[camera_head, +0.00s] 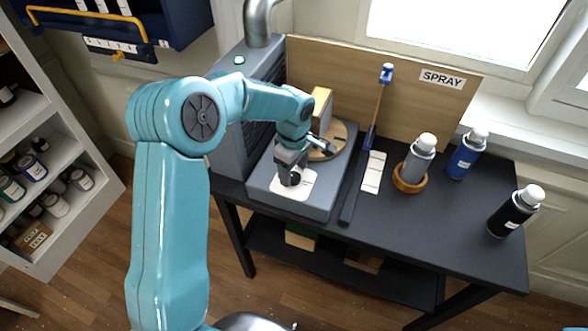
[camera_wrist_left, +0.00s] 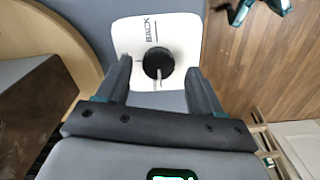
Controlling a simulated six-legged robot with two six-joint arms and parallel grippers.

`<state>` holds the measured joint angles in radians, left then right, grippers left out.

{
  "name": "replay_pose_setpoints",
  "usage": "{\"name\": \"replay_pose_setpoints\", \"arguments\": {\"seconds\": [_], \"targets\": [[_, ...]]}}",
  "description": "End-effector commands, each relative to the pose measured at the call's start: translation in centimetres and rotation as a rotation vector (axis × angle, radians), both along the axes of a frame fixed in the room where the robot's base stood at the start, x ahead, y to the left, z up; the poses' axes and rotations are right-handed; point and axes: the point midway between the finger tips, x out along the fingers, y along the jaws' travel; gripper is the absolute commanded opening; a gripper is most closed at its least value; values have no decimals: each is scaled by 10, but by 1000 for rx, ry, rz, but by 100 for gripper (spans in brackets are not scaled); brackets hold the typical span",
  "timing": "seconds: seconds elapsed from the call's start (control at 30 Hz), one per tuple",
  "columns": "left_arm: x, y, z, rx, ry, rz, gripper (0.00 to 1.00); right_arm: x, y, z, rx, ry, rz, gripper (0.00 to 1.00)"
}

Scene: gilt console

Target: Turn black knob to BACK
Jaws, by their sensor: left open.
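The black knob (camera_head: 295,179) sits on a white plate (camera_head: 300,191) on the front of the grey console base. In the left wrist view the knob (camera_wrist_left: 157,62) is round, with a light pointer line toward the bottom of the picture. The word BACK (camera_wrist_left: 150,30) and a mark line are printed at the plate's top, opposite the pointer. My left gripper (camera_head: 291,168) is open just above the knob. In the left wrist view its fingers (camera_wrist_left: 158,72) lie on either side of the knob, with gaps visible. My right gripper is out of view.
Behind the knob stand a round wooden disc (camera_head: 338,141) and a wooden block (camera_head: 321,108). Spray cans in grey (camera_head: 418,160), blue (camera_head: 466,156) and black (camera_head: 513,212) stand on the dark table (camera_head: 440,235).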

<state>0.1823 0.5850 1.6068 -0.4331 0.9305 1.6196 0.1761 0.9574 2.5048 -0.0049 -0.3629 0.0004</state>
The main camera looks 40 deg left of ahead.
Motion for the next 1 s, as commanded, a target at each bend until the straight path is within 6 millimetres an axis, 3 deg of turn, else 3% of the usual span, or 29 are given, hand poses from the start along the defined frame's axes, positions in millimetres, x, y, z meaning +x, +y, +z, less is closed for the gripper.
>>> {"name": "replay_pose_setpoints", "arguments": {"seconds": [0.2,0.47,0.63,1.0], "targets": [[1,0,-17,-1,1,1,67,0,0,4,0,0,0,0],[2,0,-18,0,0,1,67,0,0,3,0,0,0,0],[2,0,-18,0,0,1,11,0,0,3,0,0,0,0],[2,1,-18,1,0,-44,11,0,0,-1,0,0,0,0]]}}
